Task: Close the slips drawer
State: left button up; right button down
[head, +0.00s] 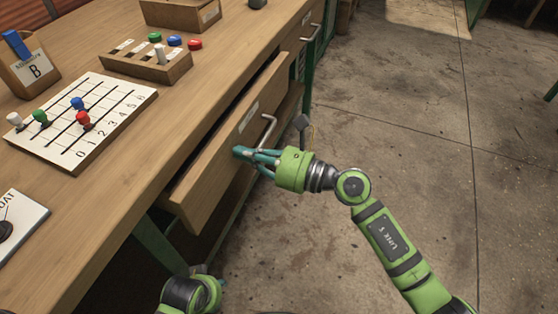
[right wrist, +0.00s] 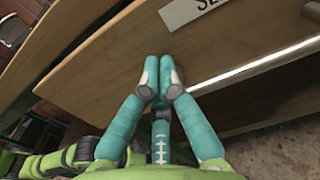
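The slips drawer (head: 207,192) is a wooden drawer under the table's right edge, and it stands partly pulled out. Its front carries a metal bar handle (head: 268,128) and a pale label, cut off in the right wrist view (right wrist: 188,11). My right gripper (head: 241,153) is at the drawer front, just below and left of the handle. Its teal fingers are together with nothing between them, as the right wrist view (right wrist: 163,84) shows. The fingertips are at or very near the wood; contact is not certain.
Another handle (head: 312,33) is farther along the table's side. The concrete floor to the right is clear.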

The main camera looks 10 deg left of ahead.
aim_at(230, 149)
jog(key=x, duration=0.3)
jog(key=shift+w+a, duration=0.1)
jog(key=shift+a, duration=0.15)
jog(key=shift+w+a, duration=0.1)
jog(key=shift+a, duration=0.15)
pick_arm(q)
jog(key=shift+w+d+r, duration=0.15)
jog(key=shift+w+r, duration=0.05)
jog(key=shift+r, duration=0.25)
pick_arm(e)
jog(key=shift+a+r, duration=0.1)
pick_arm(q)
jog(key=shift+f, duration=0.1)
